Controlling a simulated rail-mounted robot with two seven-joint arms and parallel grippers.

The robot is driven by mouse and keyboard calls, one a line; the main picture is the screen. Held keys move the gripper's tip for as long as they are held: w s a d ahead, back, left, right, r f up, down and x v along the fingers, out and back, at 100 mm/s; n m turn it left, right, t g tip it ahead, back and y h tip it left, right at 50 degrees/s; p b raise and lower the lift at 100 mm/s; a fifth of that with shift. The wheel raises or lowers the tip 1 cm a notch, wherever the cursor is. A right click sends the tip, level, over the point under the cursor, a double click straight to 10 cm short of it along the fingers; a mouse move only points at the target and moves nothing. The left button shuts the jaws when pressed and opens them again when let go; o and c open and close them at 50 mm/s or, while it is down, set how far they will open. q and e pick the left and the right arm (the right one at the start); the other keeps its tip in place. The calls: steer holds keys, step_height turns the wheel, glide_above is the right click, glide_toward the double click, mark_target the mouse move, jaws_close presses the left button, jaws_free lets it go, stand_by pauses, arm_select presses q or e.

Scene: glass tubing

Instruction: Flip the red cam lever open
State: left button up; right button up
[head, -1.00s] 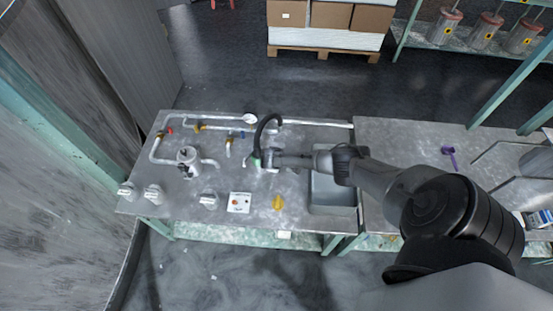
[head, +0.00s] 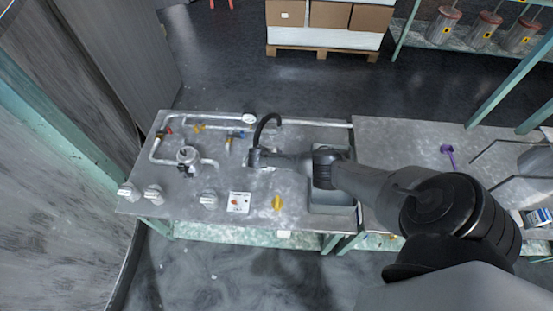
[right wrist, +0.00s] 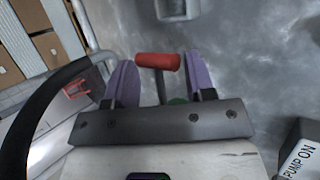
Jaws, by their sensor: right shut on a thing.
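The red cam lever (right wrist: 158,62) shows in the right wrist view as a red cross grip on a dark stem, in front of and between the two purple fingertips. My right gripper (right wrist: 161,82) is shut on it, though the fingers look wide apart and the contact is hard to see. A bit of green (right wrist: 178,101) shows behind the stem, low between the fingers. In the head view my right gripper (head: 254,158) is at the bench beside the black hose, and the lever is hidden there. My left gripper is not in view.
A black hose (head: 262,128) arches close to my right gripper. A sink (head: 330,203) is to the right.

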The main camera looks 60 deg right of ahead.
steer(key=o, duration=0.9)
steer(key=shift+d, duration=0.1)
steer(key=shift+r, duration=0.1)
steer(key=p+v, duration=0.5)
steer(key=v, duration=0.8)
steer(key=shift+a+r, duration=0.2)
steer(key=shift+a, duration=0.1)
